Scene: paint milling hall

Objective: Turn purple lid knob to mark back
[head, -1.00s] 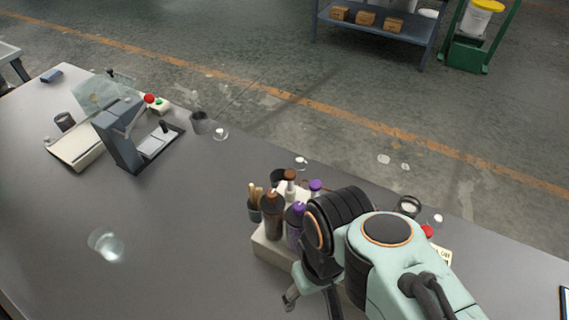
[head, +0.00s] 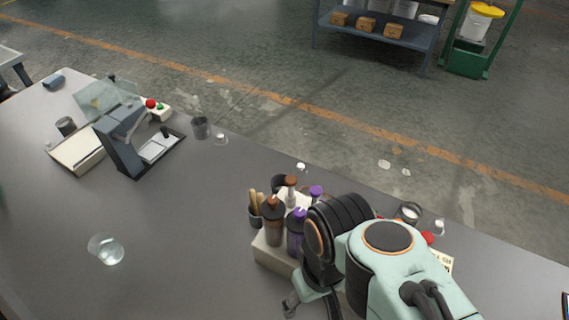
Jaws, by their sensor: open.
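Two purple lids show in the head view, on bottles in the pale rack (head: 268,256). The nearer purple lid (head: 297,216) tops a purplish bottle just left of my arm. The farther purple lid (head: 316,191) is behind it, close to my wrist. I cannot make out any mark on either lid. My gripper (head: 312,308) is open, pointing down in front of the rack at the picture's bottom edge. It appears empty and apart from the lids. My arm hides the rack's right side, and the frame cuts off part of the fingers.
A brown-lidded bottle (head: 273,222) and a cup of wooden sticks (head: 256,213) stand at the rack's left. A clear glass dish (head: 107,249) lies on the left tabletop. A grey bench device (head: 120,148) stands farther back. The table's middle left is clear.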

